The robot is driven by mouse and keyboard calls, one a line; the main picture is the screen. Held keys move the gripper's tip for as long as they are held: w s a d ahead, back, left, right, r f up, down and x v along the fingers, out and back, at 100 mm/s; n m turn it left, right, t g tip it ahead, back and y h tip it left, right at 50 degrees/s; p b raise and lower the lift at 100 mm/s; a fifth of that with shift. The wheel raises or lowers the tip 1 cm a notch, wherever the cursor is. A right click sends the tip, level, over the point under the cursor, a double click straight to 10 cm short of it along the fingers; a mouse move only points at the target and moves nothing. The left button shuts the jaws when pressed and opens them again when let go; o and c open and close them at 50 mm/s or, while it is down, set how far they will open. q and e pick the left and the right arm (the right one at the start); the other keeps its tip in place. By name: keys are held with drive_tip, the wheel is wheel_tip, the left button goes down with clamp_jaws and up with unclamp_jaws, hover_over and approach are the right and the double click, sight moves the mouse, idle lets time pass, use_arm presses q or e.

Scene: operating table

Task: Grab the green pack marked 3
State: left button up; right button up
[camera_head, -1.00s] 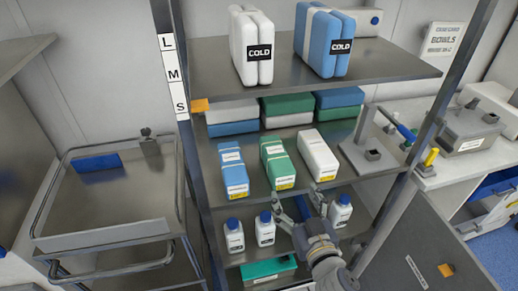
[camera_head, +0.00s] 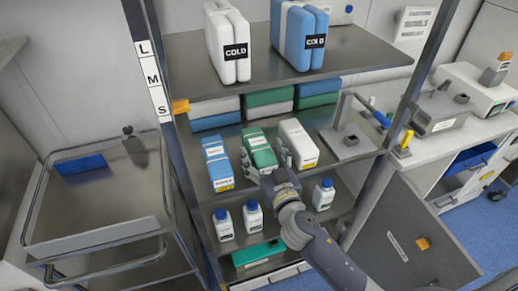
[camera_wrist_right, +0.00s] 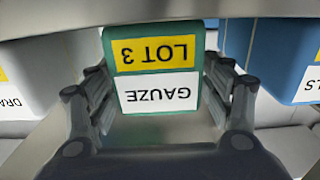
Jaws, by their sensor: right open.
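The green pack (camera_head: 260,146) lies on the middle shelf in the head view, between a blue pack and a white pack. In the right wrist view the green pack (camera_wrist_right: 152,42) shows a yellow label reading LOT 3 and a white label reading GAUZE, both upside down. My right gripper (camera_head: 267,166) is at the near end of the green pack. In the right wrist view my right gripper (camera_wrist_right: 160,92) is open, with a finger on each side of the pack's front end. I cannot tell whether the fingers touch it. My left gripper is not in view.
The blue pack (camera_head: 217,165) and white pack (camera_head: 298,144) flank the green one closely. White bottles (camera_head: 223,226) with blue caps stand on the shelf below. Cold packs (camera_head: 228,44) stand on the top shelf.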

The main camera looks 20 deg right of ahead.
drive_tip(key=shift+w, duration=1.1)
drive_tip(key=shift+s, duration=0.1)
drive_tip(key=c, duration=1.3)
drive_tip(key=shift+r, duration=0.2)
